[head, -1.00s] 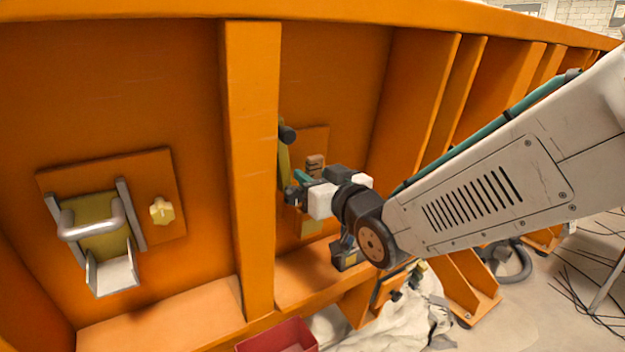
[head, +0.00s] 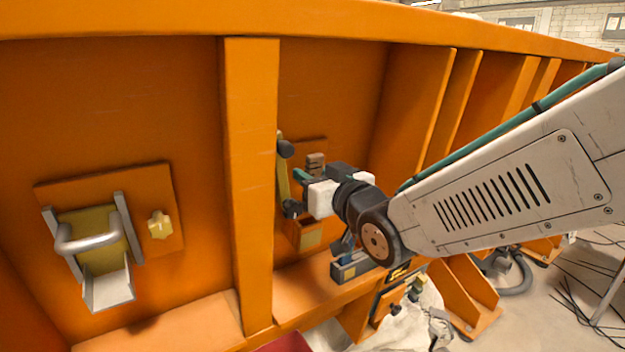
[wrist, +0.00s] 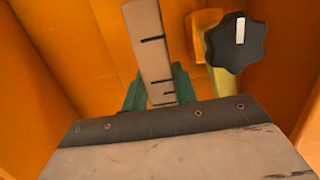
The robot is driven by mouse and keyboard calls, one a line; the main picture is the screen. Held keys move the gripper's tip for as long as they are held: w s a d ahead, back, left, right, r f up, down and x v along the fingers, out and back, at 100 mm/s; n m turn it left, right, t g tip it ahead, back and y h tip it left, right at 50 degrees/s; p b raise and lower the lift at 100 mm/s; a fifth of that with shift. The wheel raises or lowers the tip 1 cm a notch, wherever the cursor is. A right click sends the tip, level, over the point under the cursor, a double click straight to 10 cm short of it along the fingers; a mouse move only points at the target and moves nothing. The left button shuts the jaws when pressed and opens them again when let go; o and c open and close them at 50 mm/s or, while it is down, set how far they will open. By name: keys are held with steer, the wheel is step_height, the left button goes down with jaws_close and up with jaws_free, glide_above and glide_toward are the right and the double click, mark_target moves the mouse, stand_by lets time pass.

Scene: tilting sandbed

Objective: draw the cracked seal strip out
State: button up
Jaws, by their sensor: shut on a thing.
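A pale strip (wrist: 152,45) with short black marks stands upright in the wrist view, between the two green fingers of my gripper (wrist: 158,88). The fingers are shut on its lower part. In the head view the strip's brownish upper end (head: 315,161) shows just above my gripper (head: 301,178), in front of an orange plate (head: 309,235) in the recess right of the post. The wrist housing hides the strip's lower end in the wrist view. I cannot tell how much of the strip sits in a slot.
A black lobed knob (wrist: 236,42) on a yellow part stands close right of the strip. An orange post (head: 252,190) is just left of my gripper. A dark box (head: 355,266) sits on the ledge below. A gate with a grey handle (head: 88,241) is at left.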

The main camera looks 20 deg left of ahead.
steer(key=v, duration=0.8)
stand_by(0.6)
